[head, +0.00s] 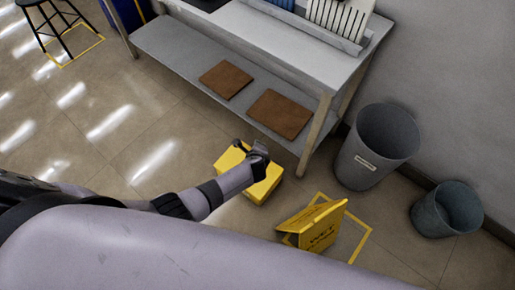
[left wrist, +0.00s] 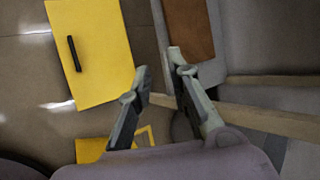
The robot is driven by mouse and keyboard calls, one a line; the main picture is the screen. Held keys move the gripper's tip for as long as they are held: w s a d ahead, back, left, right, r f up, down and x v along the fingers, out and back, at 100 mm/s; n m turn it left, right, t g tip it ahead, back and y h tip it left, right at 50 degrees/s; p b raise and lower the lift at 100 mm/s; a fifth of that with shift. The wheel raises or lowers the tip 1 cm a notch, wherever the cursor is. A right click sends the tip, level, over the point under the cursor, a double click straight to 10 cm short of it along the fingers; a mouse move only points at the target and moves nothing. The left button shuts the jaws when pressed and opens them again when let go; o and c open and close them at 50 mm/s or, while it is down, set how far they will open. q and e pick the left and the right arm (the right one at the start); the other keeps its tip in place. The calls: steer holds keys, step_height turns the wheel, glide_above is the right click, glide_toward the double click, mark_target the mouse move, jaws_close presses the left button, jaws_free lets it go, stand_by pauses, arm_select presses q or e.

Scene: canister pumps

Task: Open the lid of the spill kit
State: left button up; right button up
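The spill kit (head: 264,190) is a yellow box on the floor in front of the workbench. In the left wrist view its flat yellow top (left wrist: 98,50) shows, with a black bar handle (left wrist: 74,54), and the lid looks closed. My left gripper (head: 252,148) is over the box in the head view and hides part of it. In the left wrist view its fingertips (left wrist: 158,61) are apart with nothing between them, and the box lies to their left. I see no contact with the handle. My right gripper is not in view.
A yellow wet-floor sign (head: 322,230) stands right of the kit on a yellow floor outline. The workbench (head: 180,58) has brown boards (head: 280,114) on its low shelf. Grey bins (head: 370,160) (head: 447,212) stand at the wall. Floor at left is clear up to a black stool (head: 62,25).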

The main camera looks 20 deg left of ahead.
arm_select(q)
steer(key=shift+s+r, duration=0.1)
steer(key=v, duration=0.7)
steer(key=shift+s+r, duration=0.25)
steer(key=shift+s, duration=0.05)
stand_by(0.4)
